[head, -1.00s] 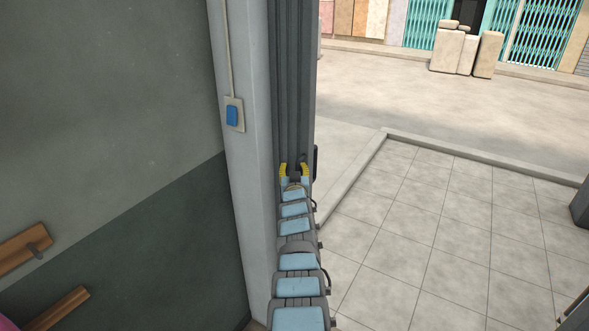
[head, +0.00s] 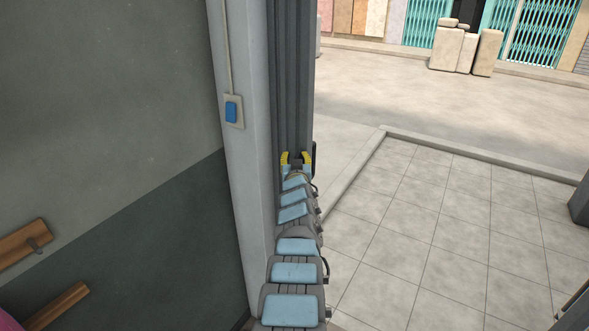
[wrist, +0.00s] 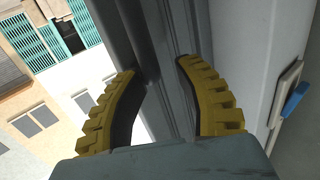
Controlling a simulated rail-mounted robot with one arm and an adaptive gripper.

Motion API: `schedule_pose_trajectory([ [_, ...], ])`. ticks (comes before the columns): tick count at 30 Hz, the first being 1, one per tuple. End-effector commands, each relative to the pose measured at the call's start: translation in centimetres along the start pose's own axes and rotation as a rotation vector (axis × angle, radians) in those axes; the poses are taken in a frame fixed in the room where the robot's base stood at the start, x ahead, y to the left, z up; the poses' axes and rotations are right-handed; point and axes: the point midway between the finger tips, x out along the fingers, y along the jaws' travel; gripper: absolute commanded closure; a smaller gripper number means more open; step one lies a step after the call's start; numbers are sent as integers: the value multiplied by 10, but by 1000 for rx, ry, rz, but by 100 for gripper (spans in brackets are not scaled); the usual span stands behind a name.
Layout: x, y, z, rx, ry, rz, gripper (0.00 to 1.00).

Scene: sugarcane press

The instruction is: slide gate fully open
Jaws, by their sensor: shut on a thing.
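The gate (head: 290,75) is a stack of grey vertical folds bunched close beside the pale post on the left in the head view. Its grey folds also fill the middle of the wrist view (wrist: 150,35). My gripper (head: 298,158) is at the gate's lower visible part, its yellow-backed fingers on either side of a grey part of it. In the wrist view my gripper (wrist: 158,68) is shut on the gate, one finger at each side. A dark upright handle (head: 314,157) shows at the gate's right edge. The exact contact is partly hidden by my arm.
A pale post (head: 241,170) with a blue switch (head: 232,112) stands left of the gate, against a grey wall (head: 110,80). Stone blocks (head: 465,50) stand far off.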

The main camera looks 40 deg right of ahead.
Motion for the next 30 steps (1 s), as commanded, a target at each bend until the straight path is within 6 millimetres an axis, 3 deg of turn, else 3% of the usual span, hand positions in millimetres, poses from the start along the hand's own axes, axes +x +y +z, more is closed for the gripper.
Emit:
schedule_pose_trajectory([
  [1, 1, -9, -18, 4, 19, -12, 72],
  [15, 1, -5, -48, 4, 5, -7, 72],
  [30, 0, -5, -56, 1, 0, -7, 72],
])
